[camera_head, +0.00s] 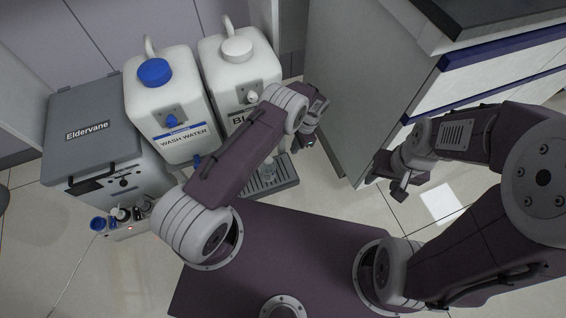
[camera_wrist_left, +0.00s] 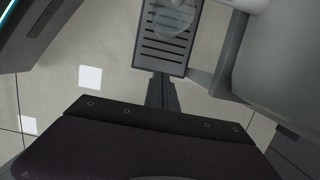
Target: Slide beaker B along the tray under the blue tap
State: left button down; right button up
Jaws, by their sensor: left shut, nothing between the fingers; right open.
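A clear beaker (camera_head: 267,177) stands on the grey slotted tray (camera_head: 288,170) in front of the white jugs; I cannot read a letter on it. In the left wrist view the beaker (camera_wrist_left: 172,22) is at the top, on the tray (camera_wrist_left: 165,68). The blue tap (camera_head: 172,121) is on the front of the WASH WATER jug. My left gripper (camera_head: 311,140) is shut and empty, to the right of the beaker; in its wrist view the fingertips (camera_wrist_left: 161,76) meet the tray's near end in the picture; contact is unclear. My right gripper (camera_head: 384,184) is open and empty, far right of the tray.
The WASH WATER jug (camera_head: 150,92) has a blue cap. A second white jug (camera_head: 238,70), label partly hidden by my left arm, stands to its right. A grey Eldervane box (camera_head: 95,140) is at left. A cabinet (camera_head: 365,75) bounds the right; tiled floor lies between.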

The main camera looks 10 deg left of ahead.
aim_at(273, 166)
pick_arm(q)
jog(key=b+x, duration=0.5)
jog(key=x, duration=0.4)
jog(key=shift+d+f, duration=0.1)
jog(key=shift+f, duration=0.1)
jog(key=a, duration=0.1)
jog(key=s+a, duration=0.1)
jog(key=shift+s+a+f+b, duration=0.15)
jog(key=shift+s+a+b, duration=0.1)
jog(key=shift+s+b, duration=0.1)
jog(key=shift+s+a, duration=0.35)
jog(key=shift+a, duration=0.15)
jog(key=s+a+p, duration=0.1)
jog(key=a+p, duration=0.1)
jog(key=shift+s+a+r+p, duration=0.3)
jog(key=shift+s+p, duration=0.05)
jog(key=shift+s, duration=0.05)
jog(key=shift+s+a+f, duration=0.1)
jog(key=shift+a+f, duration=0.05)
jog(key=shift+a, duration=0.05)
jog(key=shift+f, duration=0.1)
